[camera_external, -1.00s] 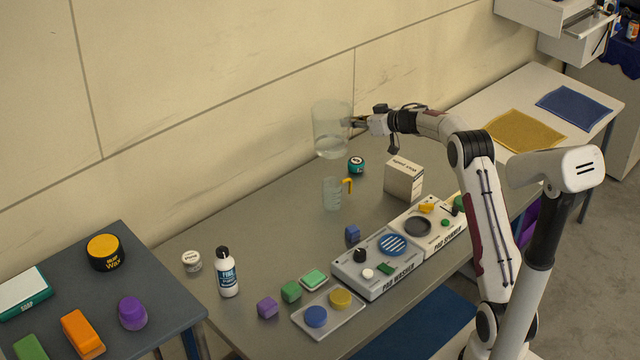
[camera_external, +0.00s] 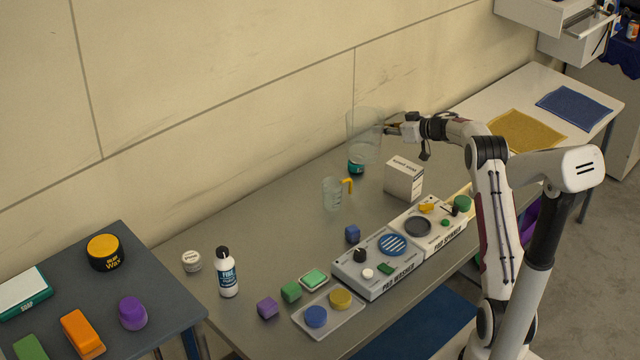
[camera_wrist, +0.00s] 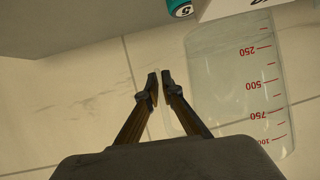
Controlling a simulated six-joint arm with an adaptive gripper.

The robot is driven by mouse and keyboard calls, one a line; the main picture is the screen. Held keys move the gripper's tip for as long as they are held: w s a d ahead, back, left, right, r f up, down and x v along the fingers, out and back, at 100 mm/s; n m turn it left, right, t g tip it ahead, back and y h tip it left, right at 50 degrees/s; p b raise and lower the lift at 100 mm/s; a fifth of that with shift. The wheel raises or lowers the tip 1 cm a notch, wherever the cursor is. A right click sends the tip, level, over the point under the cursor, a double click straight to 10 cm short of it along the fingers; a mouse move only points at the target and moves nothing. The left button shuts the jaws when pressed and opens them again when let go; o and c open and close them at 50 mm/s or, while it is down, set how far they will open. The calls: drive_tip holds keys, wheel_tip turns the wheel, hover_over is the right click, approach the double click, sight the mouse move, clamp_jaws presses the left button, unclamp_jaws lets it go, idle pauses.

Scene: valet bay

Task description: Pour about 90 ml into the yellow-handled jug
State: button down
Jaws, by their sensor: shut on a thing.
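The yellow-handled jug (camera_external: 331,196) is small and clear and stands upright on the grey bench, its handle to the right. I cannot tell how much liquid is in it. A larger clear measuring pitcher (camera_external: 364,138) hangs in the air behind it and to its right, close to upright. Its red scale marks show in the wrist view (camera_wrist: 235,85). My gripper (camera_external: 388,130) is shut on the pitcher's right side, at its clear handle. In the wrist view my gripper's fingertips (camera_wrist: 159,88) are close together beside the pitcher. The liquid level in the pitcher is unclear.
A teal tin (camera_external: 355,168) shows under the pitcher, beside a white box (camera_external: 404,179). The pad washer (camera_external: 380,262) and pad spinner (camera_external: 428,226) stand in front. A white bottle (camera_external: 227,275) is at left.

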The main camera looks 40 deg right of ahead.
sight(359, 114)
drive_tip(key=shift+r, duration=0.15)
drive_tip(key=a+r+n+h, duration=0.1)
drive_tip(key=a+r+n+t+h, duration=0.1)
drive_tip(key=n, duration=0.1)
drive_tip(key=a+n, duration=0.2)
drive_tip(key=shift+s+a+r+h+b, duration=0.1)
drive_tip(key=shift+s+r+h+b, duration=0.15)
drive_tip(key=shift+r+h+b, duration=0.15)
drive_tip(key=shift+s+a+r+n+t+h, duration=0.15)
drive_tip(key=shift+a+r+n+t+h, duration=0.35)
drive_tip(key=shift+a+n, duration=0.35)
drive_tip(key=shift+s+a+r+n+b, duration=0.1)
drive_tip(key=shift+a+r+n+b, duration=0.25)
drive_tip(key=shift+r+n+b, duration=0.3)
drive_tip(key=shift+s+a+r+n+t+h+b, duration=0.15)
drive_tip(key=shift+a+r+n+h+b, duration=0.1)
drive_tip(key=shift+r+b, duration=0.15)
drive_tip(key=shift+w+a+r+n+t+h+b, duration=0.15)
drive_tip(key=shift+a+r+n+h+b, duration=0.15)
drive_tip(key=shift+r, duration=0.2)
drive_tip(key=shift+s+r, duration=0.1)
drive_tip(key=shift+s+a+r+n+t+b, duration=0.15)
drive_tip(key=shift+a+r+n+b, duration=0.4)
drive_tip(key=shift+b, duration=0.5)
drive_tip(key=shift+s+a+r+n+t+b, duration=0.15)
drive_tip(key=shift+a+r+n+b, duration=0.2)
drive_tip(key=shift+r+b, duration=0.5)
